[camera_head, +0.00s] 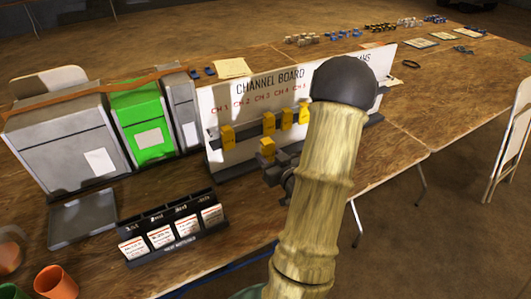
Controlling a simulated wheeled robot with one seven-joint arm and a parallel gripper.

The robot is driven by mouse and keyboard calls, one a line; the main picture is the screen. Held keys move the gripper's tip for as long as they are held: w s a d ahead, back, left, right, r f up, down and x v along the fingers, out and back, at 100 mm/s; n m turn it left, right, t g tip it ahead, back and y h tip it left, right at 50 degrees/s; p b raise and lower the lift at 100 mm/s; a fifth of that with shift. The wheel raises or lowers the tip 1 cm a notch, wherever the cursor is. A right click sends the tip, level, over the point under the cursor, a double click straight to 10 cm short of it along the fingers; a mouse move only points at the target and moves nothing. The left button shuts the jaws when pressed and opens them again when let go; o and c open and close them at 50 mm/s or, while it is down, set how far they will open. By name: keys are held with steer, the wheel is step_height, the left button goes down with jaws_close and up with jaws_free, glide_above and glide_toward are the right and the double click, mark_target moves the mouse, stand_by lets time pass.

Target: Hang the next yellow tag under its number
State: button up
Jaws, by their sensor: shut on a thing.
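The white channel board (209,100) stands on the table with red labels CH 1 to CH 5. Several yellow tags hang in a row on it: one at the left (227,137) below CH 1, and others further right, including one (268,123) below CH 3 and one at the right end (304,113). The stretch of the row below CH 2 is bare. My gripper (270,165) is shut on a yellow tag (267,147), held in front of the board, lower than the hung row. My arm hides the board's right part and much of the gripper.
Grey and green bins (142,128) stand left of the board. A black card holder (173,228) with white cards sits in front, and an orange cup (55,283) at lower left. Small parts (380,27) lie on the far table. A white folding chair (512,140) stands at right.

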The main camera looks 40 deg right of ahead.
stand_by(0.3)
steer(key=shift+p+x, duration=0.35)
steer(key=shift+x, duration=0.75)
steer(key=shift+p+x, duration=0.7)
steer(key=shift+x, duration=5.15)
steer(key=shift+r, duration=0.15)
steer(key=o, duration=1)
